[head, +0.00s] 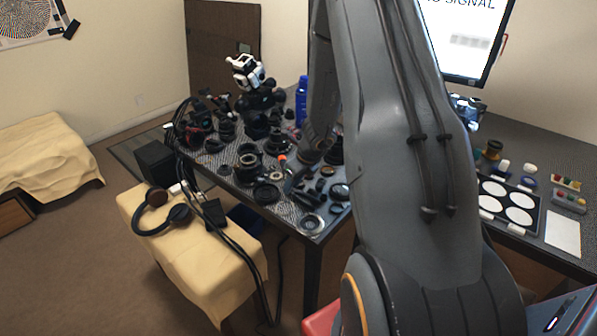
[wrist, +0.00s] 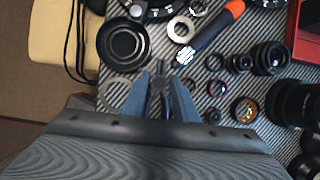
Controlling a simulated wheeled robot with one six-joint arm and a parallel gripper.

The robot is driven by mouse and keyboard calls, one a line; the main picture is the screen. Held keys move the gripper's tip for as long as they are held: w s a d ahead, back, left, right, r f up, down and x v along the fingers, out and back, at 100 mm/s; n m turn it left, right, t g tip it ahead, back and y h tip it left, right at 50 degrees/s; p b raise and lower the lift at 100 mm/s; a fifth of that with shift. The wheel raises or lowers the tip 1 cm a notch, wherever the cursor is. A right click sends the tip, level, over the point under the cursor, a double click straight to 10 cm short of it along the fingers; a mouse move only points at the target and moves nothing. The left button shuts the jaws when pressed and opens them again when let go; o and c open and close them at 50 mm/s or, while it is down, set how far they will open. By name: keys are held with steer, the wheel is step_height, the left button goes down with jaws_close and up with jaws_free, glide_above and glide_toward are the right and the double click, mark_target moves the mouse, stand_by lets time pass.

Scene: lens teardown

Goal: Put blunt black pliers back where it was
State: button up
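In the wrist view my gripper (wrist: 160,88) points down over the patterned table mat. A dark, narrow tool, which looks like the blunt black pliers (wrist: 159,74), stands between the two blue-grey fingers, and they appear closed on it. Its tip points away from my gripper, and the rest is hidden by the fingers and gripper body. In the head view my gripper is low over the front part of the cluttered table, partly hidden by my arm, and the pliers cannot be made out there.
The table (head: 312,243) holds many lens parts. Near the fingers lie a black lens ring (wrist: 124,42), an orange-ended tool (wrist: 208,36) and a metal ring (wrist: 181,28). Small lenses stand at right, by a red box (wrist: 306,38). A cloth-covered stool (head: 190,262) with headphones stands left.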

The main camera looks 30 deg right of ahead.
steer(key=shift+r+p, duration=0.4)
steer(key=shift+r, duration=0.15)
steer(key=v, duration=1.1)
steer(key=s+a+r+n+g, duration=0.1)
steer(key=s+a+r+n, duration=0.3)
steer(key=s+a+n, duration=0.5)
steer(key=s+a+r+n+g+h, duration=0.1)
steer(key=s+a+r+n, duration=0.3)
steer(key=n, duration=1.9)
steer(key=s+a+g, duration=0.1)
steer(key=s+a, duration=0.4)
steer(key=shift+s+a+r+h+p, duration=0.3)
steer(key=shift+s+a, duration=0.05)
steer(key=shift+d, duration=0.1)
